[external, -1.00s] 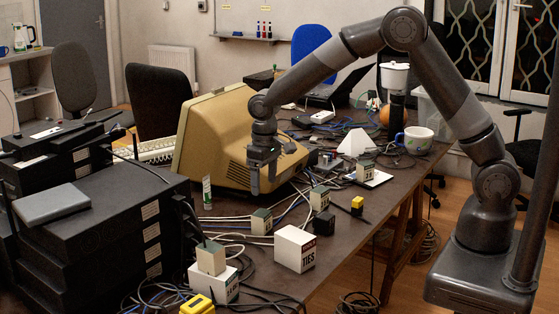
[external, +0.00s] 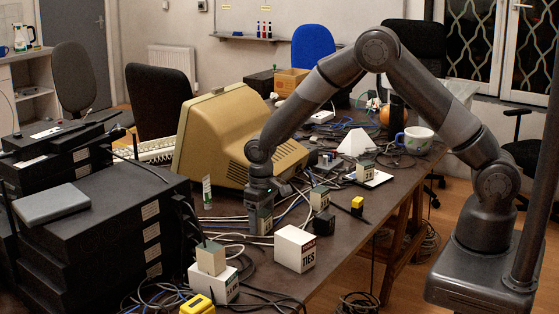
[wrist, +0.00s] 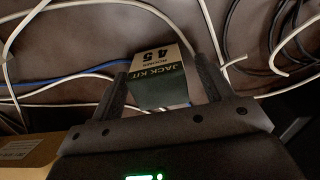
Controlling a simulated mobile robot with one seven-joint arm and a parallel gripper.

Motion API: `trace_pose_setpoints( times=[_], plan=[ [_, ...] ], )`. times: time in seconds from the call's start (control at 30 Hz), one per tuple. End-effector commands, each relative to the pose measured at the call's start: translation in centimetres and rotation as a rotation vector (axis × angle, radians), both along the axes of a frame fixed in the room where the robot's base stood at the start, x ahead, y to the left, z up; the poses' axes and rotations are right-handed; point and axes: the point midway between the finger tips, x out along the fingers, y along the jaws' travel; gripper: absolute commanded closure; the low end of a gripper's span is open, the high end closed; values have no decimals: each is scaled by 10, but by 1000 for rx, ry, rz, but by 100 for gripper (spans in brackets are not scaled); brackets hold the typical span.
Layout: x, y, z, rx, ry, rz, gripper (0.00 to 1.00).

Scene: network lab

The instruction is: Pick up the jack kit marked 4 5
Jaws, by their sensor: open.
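The jack kit marked 4 5 (wrist: 158,76) is a small box with a pale top band and a dark green lower part. Its lettering appears upside down in the wrist view. My gripper (wrist: 160,70) is open, with one finger on each side of the kit; I cannot tell whether either finger touches it. In the external view, my gripper (external: 260,218) is low over the table, pointing down beside the beige monitor. It mostly hides the kit there.
A white TIES box (external: 295,249) stands in front. Another jack kit (external: 319,198) and a black block (external: 324,223) are to the right. The beige monitor (external: 225,140) rises behind. Loose cables (wrist: 60,78) run around the kit.

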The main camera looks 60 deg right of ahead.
Motion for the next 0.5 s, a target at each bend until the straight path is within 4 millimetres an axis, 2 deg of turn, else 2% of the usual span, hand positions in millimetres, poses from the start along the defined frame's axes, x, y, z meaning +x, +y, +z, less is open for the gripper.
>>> trace_pose_setpoints(
  times=[0.1, 0.3, 0.5],
  plan=[
    [0, 0, -11, 0, 0, 0, 27],
    [0, 0, -11, 0, -1, 0, 28],
    [0, 0, -11, 0, -1, 0, 44]
  ],
)
